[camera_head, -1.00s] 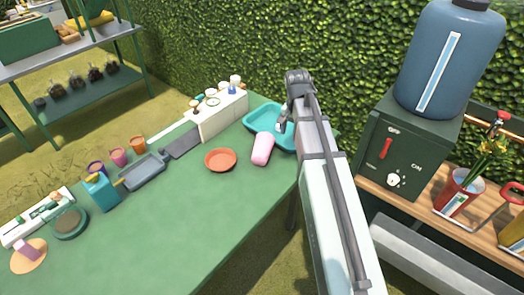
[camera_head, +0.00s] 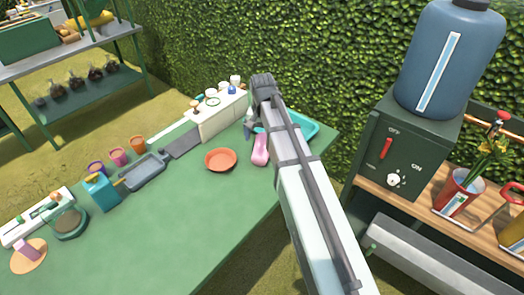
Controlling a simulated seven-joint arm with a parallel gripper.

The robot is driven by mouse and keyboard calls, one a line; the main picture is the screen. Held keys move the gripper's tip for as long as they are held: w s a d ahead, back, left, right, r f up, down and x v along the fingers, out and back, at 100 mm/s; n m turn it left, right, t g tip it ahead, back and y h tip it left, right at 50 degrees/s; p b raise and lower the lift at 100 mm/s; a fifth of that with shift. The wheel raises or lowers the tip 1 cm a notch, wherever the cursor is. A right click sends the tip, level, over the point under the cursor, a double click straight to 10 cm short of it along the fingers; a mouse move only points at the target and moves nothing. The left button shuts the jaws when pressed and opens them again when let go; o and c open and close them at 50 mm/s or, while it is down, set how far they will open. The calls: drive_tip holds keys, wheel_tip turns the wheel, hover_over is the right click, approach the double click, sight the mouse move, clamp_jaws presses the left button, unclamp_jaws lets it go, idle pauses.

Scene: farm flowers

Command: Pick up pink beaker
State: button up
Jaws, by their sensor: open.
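A pink, rounded, beaker-like thing (camera_head: 260,149) stands or lies on the green table, just left of my arm; part of its right side is hidden by the arm. A smaller pink cup (camera_head: 118,156) stands in a row between a purple cup (camera_head: 97,169) and an orange cup (camera_head: 138,144) at the table's left. My gripper (camera_head: 249,129) hangs below the end of my arm, just above and behind the larger pink thing. It is open, though mostly hidden by the arm. I cannot tell whether it touches anything.
A teal tray (camera_head: 305,128) lies behind my arm, partly covered. A red-orange dish (camera_head: 220,159) is left of the larger pink thing. A white box rack (camera_head: 218,118) stands at the table's back. The table's front middle is clear. A dark green dispenser (camera_head: 405,150) stands at right.

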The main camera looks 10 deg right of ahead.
sight(262, 144)
drive_tip(key=shift+s+f, duration=0.15)
drive_tip(key=shift+f, duration=3.4)
drive_tip(key=c, duration=1.1)
drive_tip(key=shift+r, duration=0.15)
wheel_tip(262, 144, up, 10)
drive_tip(key=shift+f, duration=0.1)
